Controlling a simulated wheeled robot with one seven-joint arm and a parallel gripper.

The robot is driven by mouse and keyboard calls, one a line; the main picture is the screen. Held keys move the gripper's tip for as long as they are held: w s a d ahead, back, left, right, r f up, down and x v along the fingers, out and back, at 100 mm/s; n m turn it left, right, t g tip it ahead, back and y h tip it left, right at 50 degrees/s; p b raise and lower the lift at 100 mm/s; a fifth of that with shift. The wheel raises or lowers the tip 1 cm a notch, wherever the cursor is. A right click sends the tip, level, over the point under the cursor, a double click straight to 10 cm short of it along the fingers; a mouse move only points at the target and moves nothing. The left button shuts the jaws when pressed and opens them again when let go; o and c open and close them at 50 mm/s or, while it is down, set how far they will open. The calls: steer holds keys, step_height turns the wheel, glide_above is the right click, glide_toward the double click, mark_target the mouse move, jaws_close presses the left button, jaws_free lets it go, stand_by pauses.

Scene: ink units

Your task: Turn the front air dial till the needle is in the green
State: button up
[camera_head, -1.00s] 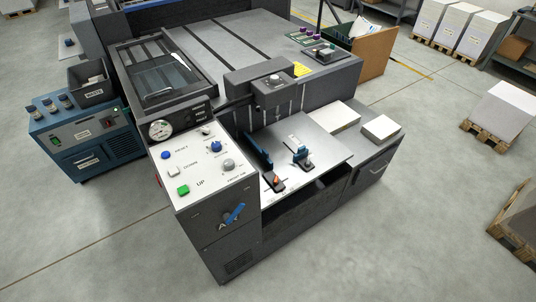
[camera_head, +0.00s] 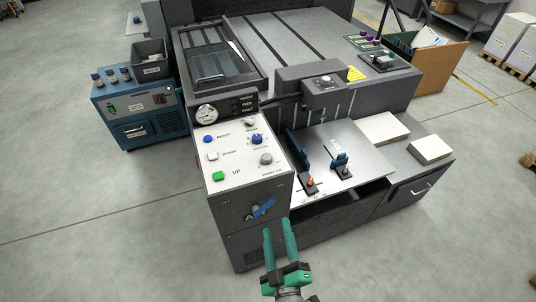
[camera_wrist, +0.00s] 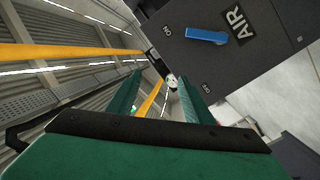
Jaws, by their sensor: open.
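The grey knob (camera_head: 266,159) sits on the white control panel (camera_head: 235,170); the label beside it appears to read FRONT AIR. A round gauge (camera_head: 206,113) stands at the panel's back left edge; its needle is too small to read. My gripper (camera_head: 278,223) has green fingers, apart and empty. In the head view it is in front of the cabinet, below the panel and the grey knob in the picture. In the wrist view my gripper (camera_wrist: 160,84) shows a gap between its fingers; neither knob nor gauge can be made out there.
A blue lever (camera_head: 262,208), labelled AIR, is on the cabinet's front; it also shows in the wrist view (camera_wrist: 207,36). A blue-topped knob (camera_head: 257,139) and a green UP button (camera_head: 218,176) are on the panel. The delivery plate (camera_head: 345,150) lies to the right.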

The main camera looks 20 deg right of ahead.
steer(key=w+d+r+m+g+h, duration=0.1)
steer(key=w+d+r+h, duration=0.45)
steer(key=d+r, duration=0.25)
steer(key=w+d+r+m+h, duration=0.1)
steer(key=w+d+r+h, duration=0.3)
steer(key=w+d+r, duration=0.4)
steer(key=s+d+r+m+g+h, duration=0.1)
steer(key=d+r+m+g, duration=0.25)
steer(key=d+g, duration=0.3)
steer(key=s+d+r+m+g+h, duration=0.25)
steer(key=d+m+g, duration=0.2)
steer(key=d, duration=0.35)
steer(key=n+g+y, duration=0.1)
steer(key=n+y, duration=0.3)
steer(key=y, duration=1.3)
glide_toward(267, 156)
steer(key=x, duration=0.8)
steer(key=shift+a+f, duration=0.1)
steer(key=shift+a, duration=0.05)
